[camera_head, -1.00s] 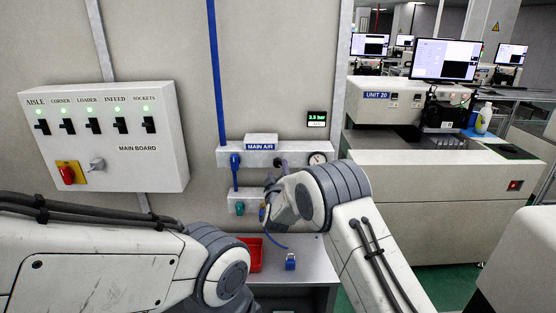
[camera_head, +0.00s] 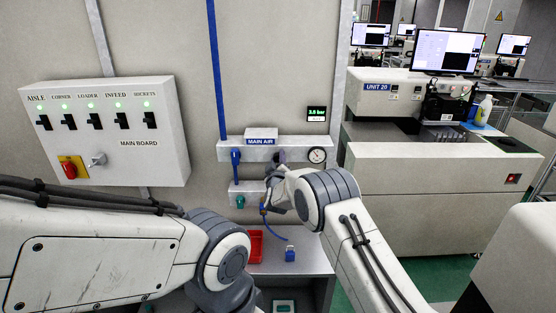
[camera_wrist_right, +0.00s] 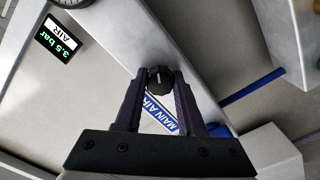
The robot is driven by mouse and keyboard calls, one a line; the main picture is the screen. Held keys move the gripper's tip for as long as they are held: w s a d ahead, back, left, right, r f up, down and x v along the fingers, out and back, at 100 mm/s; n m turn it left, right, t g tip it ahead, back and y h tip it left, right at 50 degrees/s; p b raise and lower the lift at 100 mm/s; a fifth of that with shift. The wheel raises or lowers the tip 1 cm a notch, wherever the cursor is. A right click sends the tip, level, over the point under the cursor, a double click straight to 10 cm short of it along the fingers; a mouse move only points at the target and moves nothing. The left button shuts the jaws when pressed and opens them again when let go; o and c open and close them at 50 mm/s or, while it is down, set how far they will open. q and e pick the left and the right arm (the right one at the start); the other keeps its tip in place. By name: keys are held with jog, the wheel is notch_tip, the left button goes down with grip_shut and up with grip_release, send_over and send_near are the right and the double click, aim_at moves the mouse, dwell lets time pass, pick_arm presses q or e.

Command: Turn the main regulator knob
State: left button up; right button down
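The main regulator knob (camera_wrist_right: 160,78) is round and black with a pale mark, on the grey bar labelled MAIN AIR (camera_wrist_right: 160,110). My right gripper (camera_wrist_right: 160,75) has one finger on each side of the knob, with no clear gap showing. In the head view my right gripper (camera_head: 276,164) is at the MAIN AIR bar (camera_head: 227,150), and my wrist mostly hides the knob. The pressure display (camera_wrist_right: 60,40) reads about 3.5 bar. My left arm is at the lower left; its gripper is not visible.
A round gauge (camera_head: 317,155) is right of the knob, and a blue valve handle (camera_head: 236,158) is left. Below are a teal knob (camera_head: 240,201), a red bin (camera_head: 256,246) and a blue padlock (camera_head: 290,253). The main board (camera_head: 110,140) is at left.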

jog(key=shift+f+m+b, duration=0.1)
jog(key=shift+m+b, duration=0.2)
jog(key=shift+b, duration=0.3)
jog(key=m+b, duration=1.1)
jog(key=b, duration=0.5)
jog(key=shift+f+m, duration=0.1)
jog(key=shift+m, duration=0.2)
jog(key=m+b, duration=0.3)
jog(key=m, duration=0.1)
jog(key=shift+r+m+b, duration=0.2)
jog(key=shift+m+b, duration=0.9)
jog(key=shift+m, duration=1)
jog(key=shift+d, duration=0.1)
jog(key=c, duration=0.5)
grip_release()
jog(key=shift+s, duration=0.1)
